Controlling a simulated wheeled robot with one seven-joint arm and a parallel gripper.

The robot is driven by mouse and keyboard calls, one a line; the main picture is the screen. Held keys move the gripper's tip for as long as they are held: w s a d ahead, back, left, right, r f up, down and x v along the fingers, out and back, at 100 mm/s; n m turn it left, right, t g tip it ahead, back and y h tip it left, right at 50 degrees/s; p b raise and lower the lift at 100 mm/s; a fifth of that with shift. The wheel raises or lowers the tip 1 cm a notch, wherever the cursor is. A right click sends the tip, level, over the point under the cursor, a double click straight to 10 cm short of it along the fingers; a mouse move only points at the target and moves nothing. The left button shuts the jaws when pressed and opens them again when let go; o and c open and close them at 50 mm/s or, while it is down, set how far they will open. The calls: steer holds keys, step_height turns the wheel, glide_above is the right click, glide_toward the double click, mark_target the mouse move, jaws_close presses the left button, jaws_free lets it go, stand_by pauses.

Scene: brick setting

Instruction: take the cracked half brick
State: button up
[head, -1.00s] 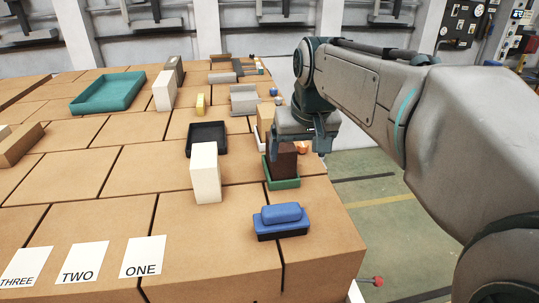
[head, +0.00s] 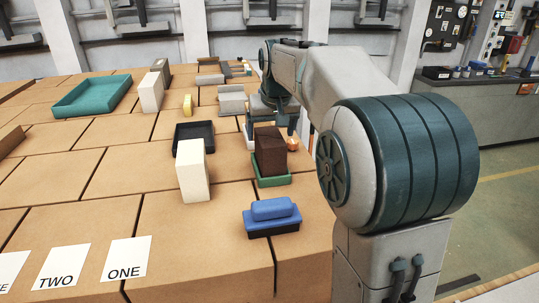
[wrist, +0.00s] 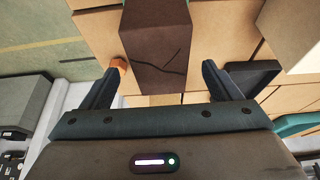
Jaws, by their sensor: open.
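A dark brown brick (head: 270,140) stands upright in a green tray (head: 272,182) near the table's right edge. The wrist view shows a dark jagged crack across the brick (wrist: 155,45). My gripper (wrist: 163,68) is open and empty, with one finger on each side of the brick in that view. I cannot tell how far the fingertips are from it. In the head view my gripper (head: 284,112) is just behind the brick, and its fingers are partly hidden.
A cream block (head: 192,172) and a black tray (head: 194,134) are left of the brick. A small orange object (head: 292,144) is behind it on the right. A blue brush-like object (head: 272,218) lies in front. Cards marked ONE (head: 126,259) and TWO (head: 58,268) lie front left.

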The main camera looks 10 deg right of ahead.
steer(key=x, duration=0.5)
steer(key=shift+s+f+p, duration=0.15)
steer(key=shift+f+p, duration=0.25)
steer(key=shift+f, duration=0.1)
steer(key=shift+f, duration=0.25)
steer(key=c, duration=1.3)
steer(key=shift+r, duration=0.1)
steer(key=shift+c, duration=1.1)
